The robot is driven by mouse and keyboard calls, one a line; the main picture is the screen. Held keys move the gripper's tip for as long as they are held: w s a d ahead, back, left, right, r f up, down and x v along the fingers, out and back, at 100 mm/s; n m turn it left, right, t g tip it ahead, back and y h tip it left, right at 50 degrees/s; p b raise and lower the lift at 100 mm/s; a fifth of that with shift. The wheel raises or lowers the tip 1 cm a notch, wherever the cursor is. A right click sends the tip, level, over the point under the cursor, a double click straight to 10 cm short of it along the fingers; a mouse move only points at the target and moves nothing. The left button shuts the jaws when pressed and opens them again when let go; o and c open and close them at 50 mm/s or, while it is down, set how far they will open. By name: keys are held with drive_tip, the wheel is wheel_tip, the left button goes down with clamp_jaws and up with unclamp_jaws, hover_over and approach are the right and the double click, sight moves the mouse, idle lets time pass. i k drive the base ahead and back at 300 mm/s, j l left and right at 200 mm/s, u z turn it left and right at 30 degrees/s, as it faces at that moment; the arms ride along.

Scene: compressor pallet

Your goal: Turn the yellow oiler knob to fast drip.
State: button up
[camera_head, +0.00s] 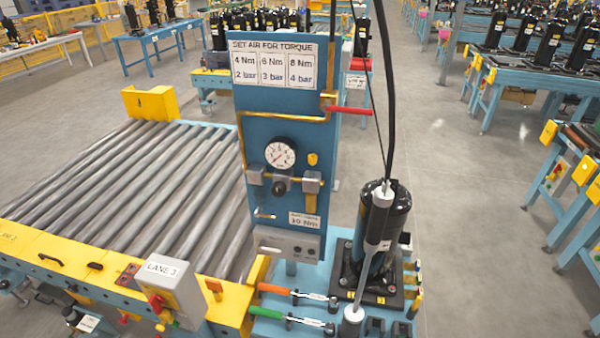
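A small yellow knob (313,159) is on the right side of the upright blue panel (262,135), above a grey block (312,182) on the brass air line. I take it for the oiler knob; it is too small to read its setting or any drip marks. An amber part (311,204) hangs below that block. A round white pressure gauge (280,153) and a black knob (280,186) are to the left. My gripper is not in view.
A red lever (348,109) sticks out right of the panel. A black compressor (384,230) stands right of it, with a grey hanging tool (380,215) and cable in front. A roller conveyor (130,190) is left. Orange and green-handled tools (290,291) lie below.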

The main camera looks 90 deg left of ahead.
sight(312, 158)
drive_tip(key=u, duration=3.1)
